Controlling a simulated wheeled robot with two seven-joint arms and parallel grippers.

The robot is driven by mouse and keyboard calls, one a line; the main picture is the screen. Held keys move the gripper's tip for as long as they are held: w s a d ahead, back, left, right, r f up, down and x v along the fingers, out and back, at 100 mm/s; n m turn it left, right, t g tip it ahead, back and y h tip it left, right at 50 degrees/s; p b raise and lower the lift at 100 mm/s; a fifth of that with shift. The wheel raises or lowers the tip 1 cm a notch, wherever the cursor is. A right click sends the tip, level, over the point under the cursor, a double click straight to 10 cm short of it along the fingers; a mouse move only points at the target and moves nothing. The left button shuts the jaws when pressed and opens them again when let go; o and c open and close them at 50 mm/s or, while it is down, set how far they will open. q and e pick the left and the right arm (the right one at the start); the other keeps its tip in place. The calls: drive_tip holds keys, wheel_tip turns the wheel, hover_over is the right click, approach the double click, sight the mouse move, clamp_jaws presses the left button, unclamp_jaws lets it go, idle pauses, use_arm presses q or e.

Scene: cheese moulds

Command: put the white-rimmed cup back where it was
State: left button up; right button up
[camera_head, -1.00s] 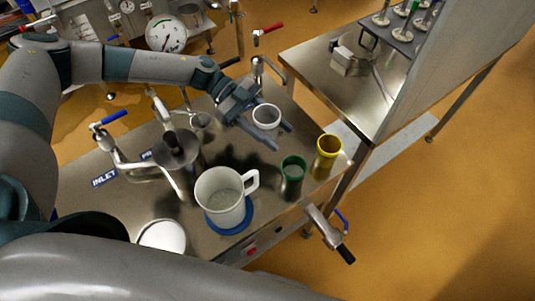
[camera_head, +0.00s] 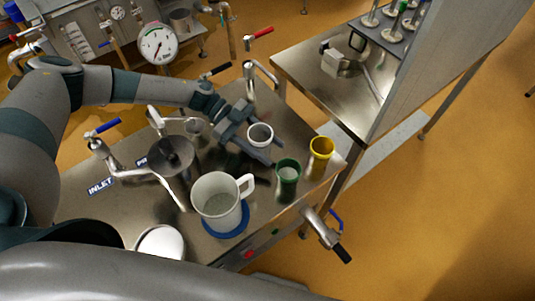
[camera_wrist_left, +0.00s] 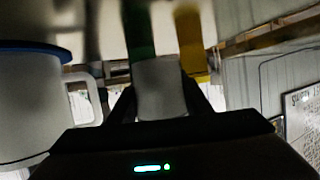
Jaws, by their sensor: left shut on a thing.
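The white-rimmed cup (camera_head: 260,131) is small, with a pale rim and a darker inside. My left gripper (camera_head: 267,149) is shut on it, one finger on each side, and it looks upright. In the left wrist view the pale cup (camera_wrist_left: 162,88) sits between the fingers. It is over the steel table, behind and left of the green cup (camera_head: 288,176) and the yellow cup (camera_head: 321,157). I cannot tell whether its base touches the table. My right gripper does not show.
A steel cylinder with pipes (camera_head: 172,157) stands to the left. A tap with a red handle (camera_head: 250,75) rises behind. A valve (camera_head: 322,230) sticks out at the front right edge.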

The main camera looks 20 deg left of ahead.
sight(268, 154)
use_arm(q)
drive_tip(key=shift+f, duration=0.15)
wheel_tip(268, 154, down, 3)
drive_tip(key=shift+r+p, duration=0.15)
drive_tip(key=shift+p, duration=0.2)
drive_tip(key=shift+f, duration=0.6)
drive_tip(key=shift+f, duration=0.1)
drive_tip(key=o, duration=1.1)
